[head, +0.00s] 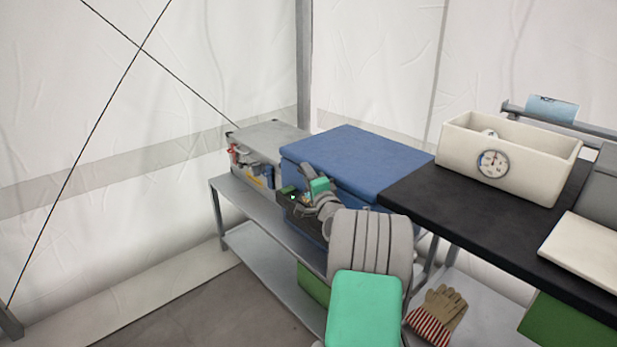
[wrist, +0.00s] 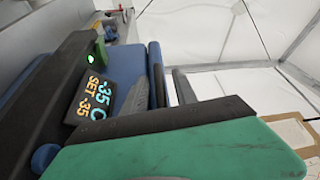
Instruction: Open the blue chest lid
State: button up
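The blue chest (head: 358,152) stands on a grey bench with its lid down. My gripper (head: 303,178) is at the chest's front left, close to the lid's front edge and above the dark panel. In the wrist view, two dark grey fingers (wrist: 170,88) stand apart with a narrow pale gap between them. I see nothing held. Whether a finger touches the lid is unclear.
A grey box with tools (head: 262,150) stands left of the chest. A black worktop (head: 450,212) at right holds a cream bin with a dial (head: 512,150). Gloves (head: 437,312) lie on the lower shelf. The floor at left is clear.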

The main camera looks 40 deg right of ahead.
jog(key=shift+c, duration=0.5)
grip_shut()
jog(key=shift+r, duration=0.1)
dwell(0.8)
